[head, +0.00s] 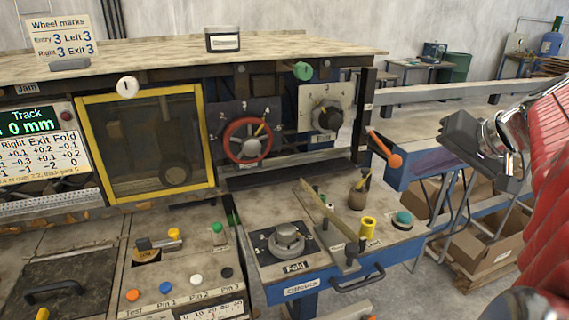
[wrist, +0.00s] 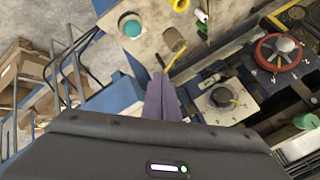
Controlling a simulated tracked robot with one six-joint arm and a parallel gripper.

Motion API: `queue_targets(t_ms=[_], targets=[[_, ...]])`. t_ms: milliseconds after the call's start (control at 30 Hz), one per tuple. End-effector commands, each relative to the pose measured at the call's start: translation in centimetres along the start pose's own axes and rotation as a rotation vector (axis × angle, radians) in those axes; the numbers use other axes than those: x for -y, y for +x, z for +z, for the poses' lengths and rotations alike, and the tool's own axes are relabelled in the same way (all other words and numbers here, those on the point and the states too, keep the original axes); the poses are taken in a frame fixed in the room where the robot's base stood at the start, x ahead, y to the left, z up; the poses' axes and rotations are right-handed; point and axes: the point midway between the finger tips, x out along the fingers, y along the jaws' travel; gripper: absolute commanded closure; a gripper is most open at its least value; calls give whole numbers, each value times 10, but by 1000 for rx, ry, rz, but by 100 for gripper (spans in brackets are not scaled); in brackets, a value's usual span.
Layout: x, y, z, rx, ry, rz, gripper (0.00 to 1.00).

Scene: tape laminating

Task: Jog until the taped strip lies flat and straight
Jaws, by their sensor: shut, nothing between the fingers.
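My gripper (head: 452,130) is at the right in the head view, shut and empty, over the machine's exit side. The track display (head: 33,122) reads 0 mm. The wheel-marks card (head: 59,38) shows 3 for Entry, Left, Right and Exit. The red handwheel (head: 248,140), upper dial (head: 326,115) and Fold knob (head: 287,240) are clear of my gripper.
An orange-tipped lever (head: 385,150) sticks out left of my gripper. A yellow-framed guard (head: 150,145) covers the machine's left part.

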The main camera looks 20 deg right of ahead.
Motion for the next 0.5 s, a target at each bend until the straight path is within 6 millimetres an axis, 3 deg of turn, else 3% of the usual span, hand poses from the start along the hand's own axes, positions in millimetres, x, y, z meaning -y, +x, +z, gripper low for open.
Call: queue_targets(t_ms=[500], targets=[[-4, 10, 7, 3, -1, -4, 100]])
